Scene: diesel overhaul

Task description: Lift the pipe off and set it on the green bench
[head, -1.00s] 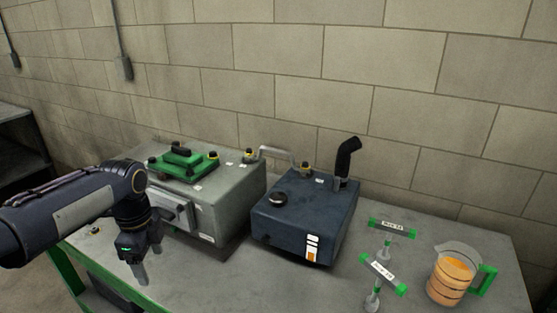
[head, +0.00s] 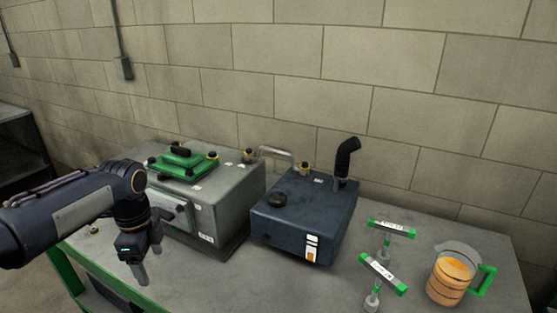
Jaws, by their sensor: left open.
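A pale metal pipe (head: 275,150) with bent ends spans from the grey engine block (head: 231,196) to the dark blue tank (head: 318,222). A yellow-and-black fitting sits at each end of it. The green-framed bench (head: 185,286) with a grey top carries both. My left gripper (head: 141,273) is open and empty, pointing down over the front left of the bench. It is well apart from the pipe, in front of the block. My right gripper is not in the view.
A black exhaust stack (head: 346,160) rises from the tank's back. Two green-handled T-shaped tools (head: 383,272) stand at the right, near a jug of orange liquid (head: 452,278). A green cover (head: 183,163) sits on the block. Bare bench top lies along the front.

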